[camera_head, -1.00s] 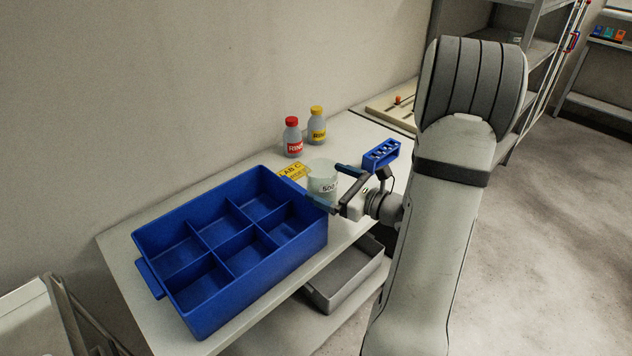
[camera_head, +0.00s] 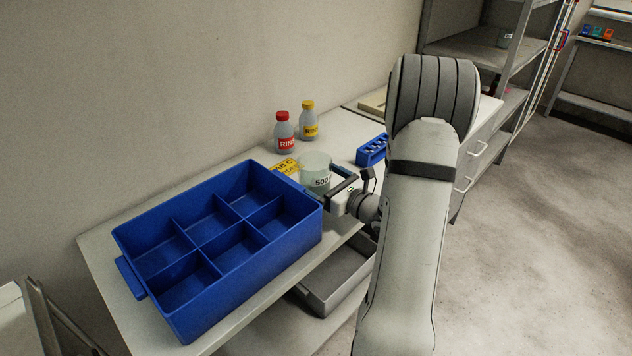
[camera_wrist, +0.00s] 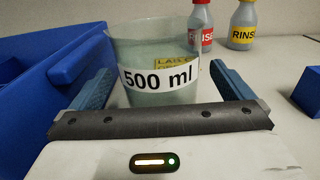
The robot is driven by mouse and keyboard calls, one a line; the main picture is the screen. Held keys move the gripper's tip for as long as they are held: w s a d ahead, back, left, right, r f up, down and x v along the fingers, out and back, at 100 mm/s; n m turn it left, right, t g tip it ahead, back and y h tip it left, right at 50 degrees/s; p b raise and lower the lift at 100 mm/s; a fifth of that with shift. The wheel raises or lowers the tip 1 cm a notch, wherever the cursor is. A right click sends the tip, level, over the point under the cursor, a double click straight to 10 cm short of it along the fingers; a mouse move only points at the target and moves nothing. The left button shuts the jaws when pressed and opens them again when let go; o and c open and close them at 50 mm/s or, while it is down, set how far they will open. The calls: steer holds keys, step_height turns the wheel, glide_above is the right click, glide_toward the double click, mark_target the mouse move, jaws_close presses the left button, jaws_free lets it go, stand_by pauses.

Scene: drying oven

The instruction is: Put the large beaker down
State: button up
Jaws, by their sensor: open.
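The large beaker (camera_head: 314,172) is clear, with a white "500 ml" label, and stands upright on the bench just right of the blue divided box. In the wrist view the beaker (camera_wrist: 160,75) is between my two fingers, its label facing me. My gripper (camera_head: 325,178) is open, with one finger on each side of the beaker. In the wrist view my gripper (camera_wrist: 165,88) shows a gap beside the beaker at the right finger; the left finger is close to its wall. The beaker's base is hidden behind the gripper body.
The blue box (camera_head: 220,290) fills the left of the bench. A red-capped bottle (camera_head: 284,134) and a yellow-capped bottle (camera_head: 308,122) stand behind the beaker. A yellow label (camera_head: 285,167) lies beside it. A small blue rack (camera_head: 371,150) is to the right.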

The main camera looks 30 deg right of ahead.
steer(key=x, duration=0.2)
steer(key=shift+w+a, duration=0.15)
steer(key=shift+w, duration=0.2)
steer(key=shift+c, duration=0.4)
steer(key=c, duration=1)
steer(key=shift+c, duration=0.6)
steer(key=shift+r, duration=0.1)
